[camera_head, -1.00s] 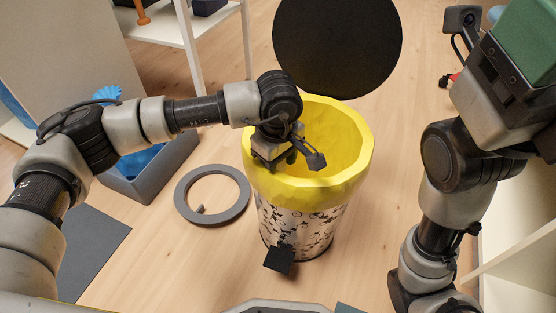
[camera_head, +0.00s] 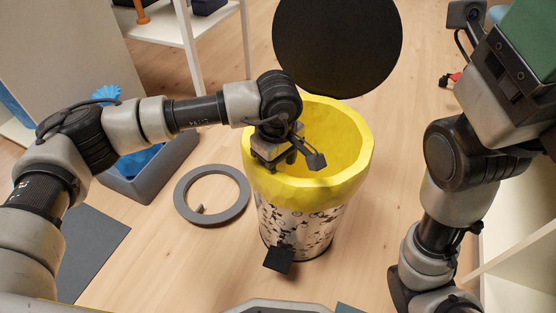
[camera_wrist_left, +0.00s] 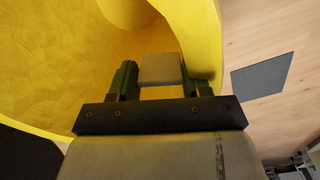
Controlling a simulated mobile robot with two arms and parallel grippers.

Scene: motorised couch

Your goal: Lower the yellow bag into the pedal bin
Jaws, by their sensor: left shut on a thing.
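The yellow bag (camera_head: 345,160) stands in the pedal bin (camera_head: 300,222), its wide mouth open upward. Its yellow band covers the bin's top edge, so I cannot see that edge. The bin is pale with a dark pattern; its round black lid (camera_head: 338,45) stands raised behind and a black pedal (camera_head: 279,260) is at its foot. My left gripper (camera_head: 285,158) is at the left side of the bag's mouth, shut on the bag. In the left wrist view the fingers (camera_wrist_left: 160,80) are at the yellow wall (camera_wrist_left: 60,65). My right gripper (camera_head: 525,65) is partly in view at top right, apart from the bag.
A grey ring (camera_head: 212,194) lies on the floor left of the bin. A grey crate (camera_head: 155,182) with blue things stands behind my left arm. A dark mat (camera_head: 90,250) lies at lower left. White shelves stand at the back left and right.

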